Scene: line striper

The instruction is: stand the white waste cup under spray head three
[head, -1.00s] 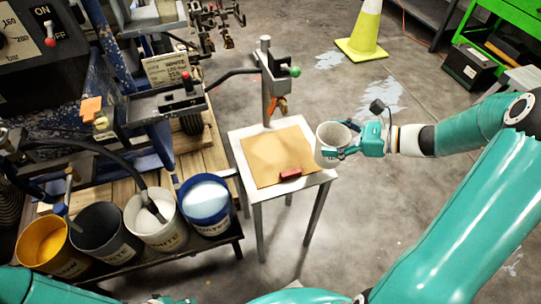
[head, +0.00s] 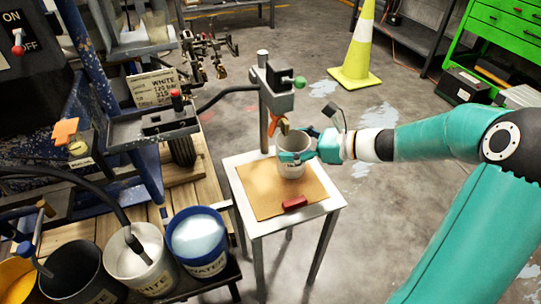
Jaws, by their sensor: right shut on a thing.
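The white waste cup (head: 291,168) is upright over the brown board on the small stand. My right gripper (head: 298,156) is shut on the cup's side, reaching in from the right. The spray head (head: 278,123), with an orange part and brass tip, hangs from the post (head: 264,100) just above and left of the cup's rim. The cup's mouth is close below the tip. I cannot tell whether the cup's base touches the board (head: 262,203). My left gripper is not in view.
A dark red block (head: 295,203) lies at the board's front edge. Left are buckets, including a blue water bucket (head: 197,238) and a white one (head: 139,262). A green-knobbed lever (head: 299,82) sticks out from the post.

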